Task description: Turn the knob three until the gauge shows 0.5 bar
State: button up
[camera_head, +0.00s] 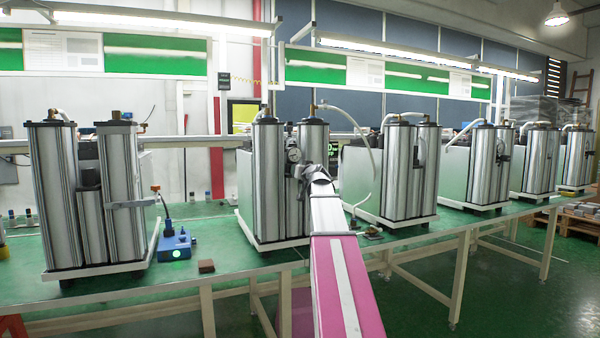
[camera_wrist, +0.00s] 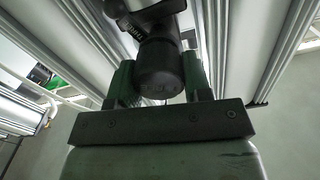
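Several twin silver column units stand in a row on the green bench. The second unit from the left (camera_head: 268,190) carries a small round gauge (camera_head: 294,155) on its front; its reading is too small to make out. My pink and white arm reaches up to this unit, and my gripper (camera_head: 318,178) is just below and right of the gauge. In the wrist view a black round knob (camera_wrist: 160,70) sits between the green fingers of my gripper (camera_wrist: 159,85). No clear gap shows on either side, so the fingers appear shut on it. No number shows on the knob.
The left unit (camera_head: 90,195) stands apart, with a blue box with a green light (camera_head: 176,245) and a small brown block (camera_head: 206,266) beside it. Further units (camera_head: 405,170) stand to the right. The bench's front edge (camera_head: 240,275) runs beneath my arm.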

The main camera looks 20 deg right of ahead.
jog(key=m, duration=0.4)
jog(key=shift+d+m, duration=0.1)
jog(key=shift+m, duration=0.3)
jog(key=m, duration=0.5)
jog(key=shift+f, duration=0.1)
jog(key=shift+m, duration=0.3)
jog(key=o, duration=0.9)
jog(key=shift+o, duration=0.2)
jog(key=shift+s, duration=0.15)
jog(key=s, duration=1)
jog(key=shift+s+d, duration=0.25)
jog(key=shift+s, duration=0.05)
